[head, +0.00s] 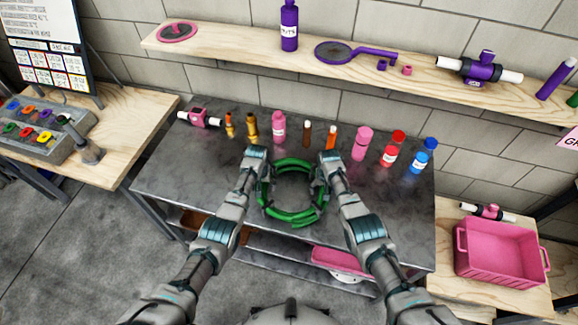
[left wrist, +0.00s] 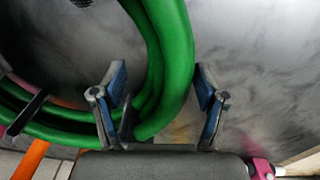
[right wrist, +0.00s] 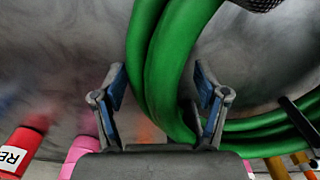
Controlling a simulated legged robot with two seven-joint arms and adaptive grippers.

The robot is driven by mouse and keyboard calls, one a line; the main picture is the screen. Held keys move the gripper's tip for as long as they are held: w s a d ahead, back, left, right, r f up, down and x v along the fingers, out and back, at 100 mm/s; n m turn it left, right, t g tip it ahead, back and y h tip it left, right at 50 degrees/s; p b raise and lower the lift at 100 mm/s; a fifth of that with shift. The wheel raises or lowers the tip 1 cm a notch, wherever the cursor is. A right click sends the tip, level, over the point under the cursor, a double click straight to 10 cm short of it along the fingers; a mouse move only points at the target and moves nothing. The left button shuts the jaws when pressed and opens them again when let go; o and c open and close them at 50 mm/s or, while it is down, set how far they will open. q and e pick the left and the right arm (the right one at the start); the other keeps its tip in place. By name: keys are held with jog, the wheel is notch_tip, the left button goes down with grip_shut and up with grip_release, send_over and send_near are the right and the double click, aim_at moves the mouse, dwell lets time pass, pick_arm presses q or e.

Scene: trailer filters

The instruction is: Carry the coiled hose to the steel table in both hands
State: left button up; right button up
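The green coiled hose (head: 268,207) is a ring over the front middle of the dark steel table (head: 175,165); I cannot tell whether it rests on the top. My left gripper (head: 256,155) is at the coil's upper left side. In the left wrist view its open fingers (left wrist: 160,85) stand on either side of the green strands (left wrist: 172,45). My right gripper (head: 323,160) is at the upper right side. In the right wrist view its open fingers (right wrist: 160,85) straddle the strands (right wrist: 165,60), with small gaps showing.
A row of bottles stands behind the coil, including a pink bottle (head: 279,127) and a blue bottle (head: 422,155). A wooden shelf (head: 230,48) runs along the wall above. A pink crate (head: 500,262) is at right, a wooden bench (head: 125,105) at left.

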jog(key=shift+d, duration=0.15)
pick_arm(q)
jog(key=shift+r, duration=0.3)
pick_arm(e)
jog(key=shift+f, duration=0.1)
pick_arm(q)
notch_tip(320, 180, up, 11)
jog(key=shift+r, duration=0.1)
pick_arm(e)
jog(key=shift+r, duration=0.55)
notch_tip(320, 180, up, 11)
jog(key=shift+f, duration=0.1)
pick_arm(q)
jog(key=shift+r, duration=0.1)
